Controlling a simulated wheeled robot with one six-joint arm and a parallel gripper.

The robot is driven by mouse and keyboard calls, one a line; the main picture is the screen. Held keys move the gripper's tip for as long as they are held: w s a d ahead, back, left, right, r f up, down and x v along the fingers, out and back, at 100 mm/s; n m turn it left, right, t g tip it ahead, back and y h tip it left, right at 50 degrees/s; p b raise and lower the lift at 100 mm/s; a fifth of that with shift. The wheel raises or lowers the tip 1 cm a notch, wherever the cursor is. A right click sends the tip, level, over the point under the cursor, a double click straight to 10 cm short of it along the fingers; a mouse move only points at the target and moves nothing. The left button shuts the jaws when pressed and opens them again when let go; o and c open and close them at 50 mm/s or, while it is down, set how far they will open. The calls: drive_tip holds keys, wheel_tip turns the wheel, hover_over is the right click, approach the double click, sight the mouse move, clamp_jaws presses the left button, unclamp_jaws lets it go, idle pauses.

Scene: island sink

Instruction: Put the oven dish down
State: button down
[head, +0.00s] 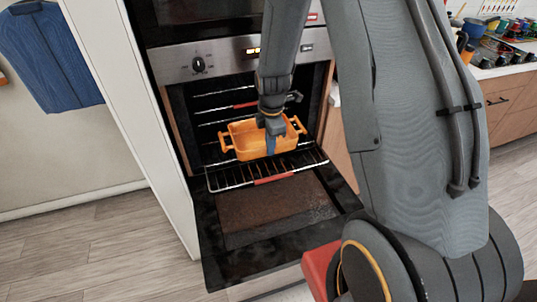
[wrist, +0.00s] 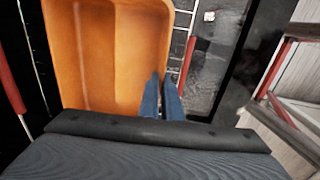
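The oven dish (head: 240,145) is orange, rectangular and empty, with a loop handle at each end. It sits level at the oven opening, over the pulled-out wire rack (head: 225,180); I cannot tell whether it touches the rack. My gripper (head: 271,144) comes down from above onto the dish's near side. In the wrist view the dish (wrist: 105,55) fills the upper left. There the blue fingers (wrist: 162,98) are close together with the dish's wall between them, one inside and one outside. The gripper hides part of the near wall.
The oven door (head: 275,210) is folded down below the rack. More racks with red front strips are inside the oven. A white cabinet side (head: 135,110) stands left, and a cluttered counter (head: 500,70) is at the far right. The floor at left is clear.

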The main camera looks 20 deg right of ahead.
drive_tip(key=shift+f+p, duration=0.75)
drive_tip(key=shift+f, duration=2)
drive_tip(key=shift+f, duration=0.1)
drive_tip(key=c, duration=2.4)
unclamp_jaws()
drive_tip(key=shift+f, duration=0.1)
drive_tip(key=o, duration=0.4)
wheel_tip(320, 180, up, 11)
drive_tip(key=b, duration=0.3)
drive_tip(key=s+r+m, duration=0.3)
drive_tip(key=s+m, duration=0.2)
drive_tip(key=m, duration=0.1)
drive_tip(key=s+a+r+m, duration=0.1)
drive_tip(key=s+r+m, duration=0.1)
drive_tip(key=s+m, duration=0.4)
drive_tip(key=s+a+r+m, duration=0.1)
drive_tip(key=s+r+m, duration=0.2)
drive_tip(key=s+m, duration=0.3)
drive_tip(key=shift+s+a+r+t, duration=0.2)
drive_tip(key=shift+r+t, duration=0.15)
drive_tip(key=shift+t, duration=0.05)
